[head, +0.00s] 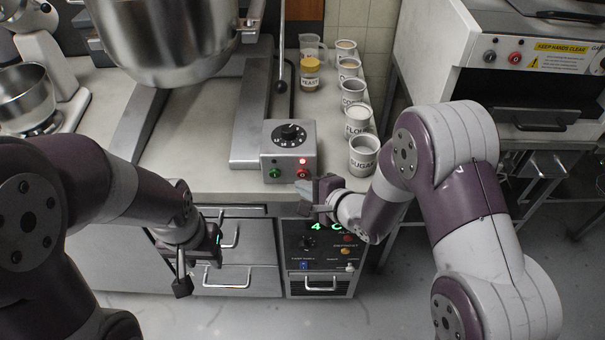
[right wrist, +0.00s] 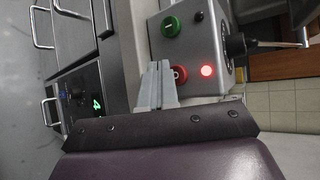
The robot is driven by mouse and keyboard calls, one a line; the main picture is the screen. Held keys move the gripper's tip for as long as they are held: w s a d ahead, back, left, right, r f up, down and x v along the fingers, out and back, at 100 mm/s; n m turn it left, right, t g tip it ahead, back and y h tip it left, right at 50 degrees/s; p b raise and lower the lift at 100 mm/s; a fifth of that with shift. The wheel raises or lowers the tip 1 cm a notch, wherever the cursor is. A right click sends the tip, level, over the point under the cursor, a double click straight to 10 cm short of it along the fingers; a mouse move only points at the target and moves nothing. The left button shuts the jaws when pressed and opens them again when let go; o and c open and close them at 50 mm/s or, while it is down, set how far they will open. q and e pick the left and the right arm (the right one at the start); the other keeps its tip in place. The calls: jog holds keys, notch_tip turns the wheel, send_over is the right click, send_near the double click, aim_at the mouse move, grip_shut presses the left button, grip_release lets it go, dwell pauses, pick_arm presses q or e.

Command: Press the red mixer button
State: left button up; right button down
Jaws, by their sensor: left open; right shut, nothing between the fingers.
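The mixer's grey control box (head: 289,150) stands at the worktop's front edge, with a black dial on top. Its front has a green button (head: 275,174) on the left and the red button (head: 302,173) on the right, with a lit red lamp above the red one. My right gripper (head: 312,189) is shut and empty, just in front of the red button. In the right wrist view its fingertips (right wrist: 163,68) partly cover the red button (right wrist: 180,75); I cannot tell whether they touch it. My left gripper (head: 200,262) is open and empty, low before the drawers.
Several canisters, including sugar (head: 363,156) and flour (head: 356,122), line the worktop right of the box. A steel mixing bowl (head: 165,45) hangs behind it. A panel with a green display (head: 325,240) sits below the worktop. An oven (head: 535,75) stands at right.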

dwell(0.4)
jog(key=shift+w+p, duration=0.3)
jog(key=shift+w, duration=0.1)
jog(key=shift+w, duration=0.45)
dwell(0.5)
jog(key=shift+s, duration=0.1)
jog(key=shift+s+p, duration=0.4)
jog(key=shift+s, duration=0.35)
